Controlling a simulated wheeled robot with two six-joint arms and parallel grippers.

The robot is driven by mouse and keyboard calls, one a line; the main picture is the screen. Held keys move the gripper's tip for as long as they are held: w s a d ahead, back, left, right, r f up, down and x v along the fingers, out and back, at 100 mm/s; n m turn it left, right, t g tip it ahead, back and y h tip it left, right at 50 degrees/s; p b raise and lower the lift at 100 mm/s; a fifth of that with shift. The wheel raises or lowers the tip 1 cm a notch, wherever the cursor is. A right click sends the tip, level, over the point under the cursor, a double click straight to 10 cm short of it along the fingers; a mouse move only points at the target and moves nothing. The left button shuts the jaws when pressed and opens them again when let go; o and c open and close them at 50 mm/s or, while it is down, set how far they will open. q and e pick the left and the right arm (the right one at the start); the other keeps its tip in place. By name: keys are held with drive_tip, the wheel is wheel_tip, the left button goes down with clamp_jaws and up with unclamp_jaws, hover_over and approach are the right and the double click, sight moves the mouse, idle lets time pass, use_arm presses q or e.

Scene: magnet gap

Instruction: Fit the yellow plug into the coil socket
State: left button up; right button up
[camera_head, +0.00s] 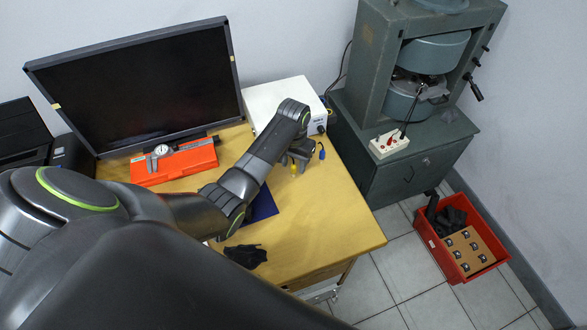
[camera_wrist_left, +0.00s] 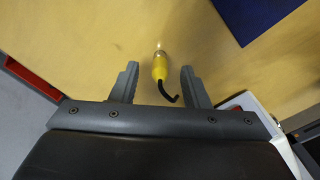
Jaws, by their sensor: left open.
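The yellow plug (camera_wrist_left: 159,66) lies on the wooden table with a short black cable, between the two fingers in the left wrist view. In the head view the yellow plug (camera_head: 293,168) shows just below my gripper. My left gripper (camera_head: 298,158) is open over it; its fingers (camera_wrist_left: 159,69) stand apart on both sides of the plug, with gaps. A white terminal block (camera_head: 388,145) with red parts sits on the grey cabinet below the magnet coils (camera_head: 434,52); I cannot tell whether it holds the coil socket. My right gripper is not in view.
A monitor (camera_head: 140,85), an orange case (camera_head: 175,165) with a caliper and a black glove (camera_head: 245,256) are on the table (camera_head: 330,225). A red crate (camera_head: 455,270) stands on the floor. The table's front right is clear.

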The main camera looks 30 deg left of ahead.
use_arm(q)
drive_tip(key=shift+f, duration=0.35)
clamp_jaws()
drive_tip(key=shift+r, duration=0.15)
